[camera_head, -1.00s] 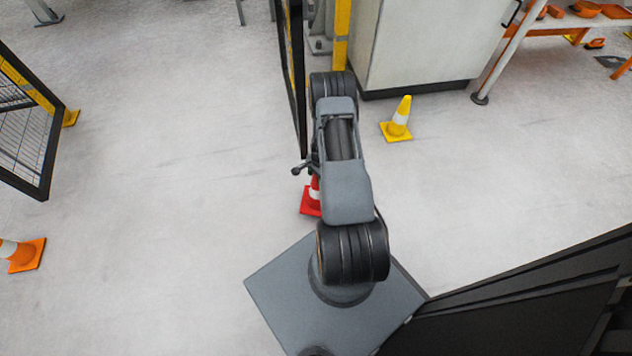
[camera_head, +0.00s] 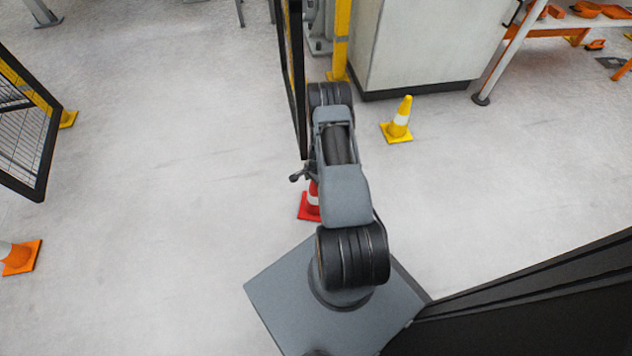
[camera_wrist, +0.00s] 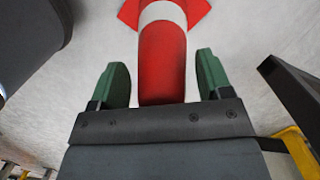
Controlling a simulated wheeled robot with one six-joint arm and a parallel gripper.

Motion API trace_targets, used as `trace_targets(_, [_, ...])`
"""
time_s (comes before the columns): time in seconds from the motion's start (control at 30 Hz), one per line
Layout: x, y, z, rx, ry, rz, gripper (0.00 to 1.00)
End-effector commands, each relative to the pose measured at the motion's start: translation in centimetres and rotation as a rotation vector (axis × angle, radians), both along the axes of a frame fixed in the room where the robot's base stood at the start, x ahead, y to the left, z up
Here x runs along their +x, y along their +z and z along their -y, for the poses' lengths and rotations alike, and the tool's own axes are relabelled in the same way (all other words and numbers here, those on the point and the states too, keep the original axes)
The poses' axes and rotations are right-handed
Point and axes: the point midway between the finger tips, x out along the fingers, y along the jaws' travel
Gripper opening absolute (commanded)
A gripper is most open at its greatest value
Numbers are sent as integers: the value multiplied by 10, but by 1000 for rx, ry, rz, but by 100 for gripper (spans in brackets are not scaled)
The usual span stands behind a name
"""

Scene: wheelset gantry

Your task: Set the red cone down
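The red cone (camera_head: 309,207) with a white band is upright beside my arm in the camera_head view, partly hidden behind it. Its base looks at or close to the floor; I cannot tell whether it touches. In the camera_wrist view the cone (camera_wrist: 162,62) runs between the two green fingers of my gripper (camera_wrist: 163,78), its base away from me. A narrow strip of floor shows between each finger and the cone, so the fingers look open around it. The cone's tip is hidden by the gripper body.
A yellow cone (camera_head: 398,121) stands right, before a pale cabinet (camera_head: 415,45). An orange cone (camera_head: 19,257) is at the left edge. A dark fence panel (camera_head: 296,80) stands close beside my arm; another mesh panel (camera_head: 28,135) is left. Floor between them is clear.

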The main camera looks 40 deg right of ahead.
Motion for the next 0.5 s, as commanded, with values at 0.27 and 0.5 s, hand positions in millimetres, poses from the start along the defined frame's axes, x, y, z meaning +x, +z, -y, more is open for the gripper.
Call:
trace_targets(0.27, [0,0,0,0,0,0,79])
trace_targets(0.5, [1,25,3,-2,0,2,79])
